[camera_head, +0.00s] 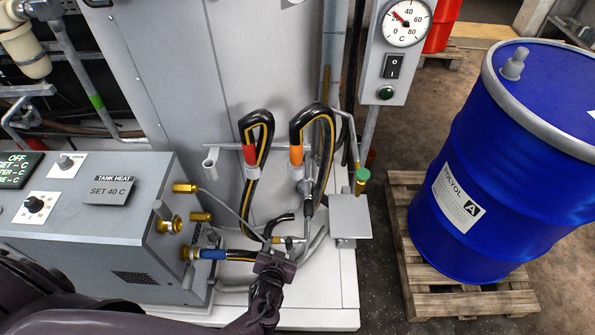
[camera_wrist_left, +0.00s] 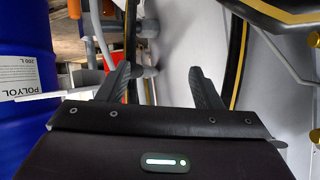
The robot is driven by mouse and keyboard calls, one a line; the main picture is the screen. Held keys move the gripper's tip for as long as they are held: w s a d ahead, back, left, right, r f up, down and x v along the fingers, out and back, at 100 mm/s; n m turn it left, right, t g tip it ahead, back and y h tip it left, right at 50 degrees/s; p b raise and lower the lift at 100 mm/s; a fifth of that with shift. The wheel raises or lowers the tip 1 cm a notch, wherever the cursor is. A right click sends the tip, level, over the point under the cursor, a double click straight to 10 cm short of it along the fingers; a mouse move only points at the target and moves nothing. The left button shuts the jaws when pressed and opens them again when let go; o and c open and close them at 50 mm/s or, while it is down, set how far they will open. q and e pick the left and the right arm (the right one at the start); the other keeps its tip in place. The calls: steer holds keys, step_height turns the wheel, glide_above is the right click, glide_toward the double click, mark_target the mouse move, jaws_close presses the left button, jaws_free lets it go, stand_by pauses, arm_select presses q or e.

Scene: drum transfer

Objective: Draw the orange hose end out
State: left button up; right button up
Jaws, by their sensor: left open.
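The orange hose end (camera_head: 296,155) is an orange collar on a black hose with a yellow stripe. It hangs in a holder on the grey cabinet, with a slim metal tube (camera_head: 308,205) below it. My left gripper (camera_head: 281,243) is below and slightly left of the orange collar, apart from it. In the left wrist view its two dark fingers (camera_wrist_left: 161,82) are spread with nothing clearly between them. A black striped hose (camera_wrist_left: 235,50) passes behind the fingers there. I cannot tell which hose it is. My right gripper is not in view.
A red-collared hose end (camera_head: 249,154) hangs just left of the orange one. A grey heater unit (camera_head: 120,215) with brass fittings stands left. A small grey plate (camera_head: 349,214) is right. A blue drum (camera_head: 465,215) stands on a pallet (camera_head: 410,275) farther right.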

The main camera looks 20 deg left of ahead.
arm_select(q)
steer(key=w+d+r+n+t+y+p, duration=0.1)
steer(key=w+r+t, duration=0.15)
steer(key=r, duration=0.45)
steer(key=w+d+r+n+t+p, duration=0.1)
steer(key=w+r, duration=0.2)
steer(key=r, duration=0.3)
steer(key=n+t+y, duration=0.2)
glide_toward(296, 141)
step_height(296, 141, down, 4)
steer(key=w, duration=0.1)
steer(key=b+x, duration=0.2)
steer(key=x, duration=0.5)
steer(key=shift+w+a+f, duration=0.1)
steer(key=shift+a+f, duration=0.05)
steer(key=shift+b+x, duration=0.45)
steer(key=shift+x, duration=0.35)
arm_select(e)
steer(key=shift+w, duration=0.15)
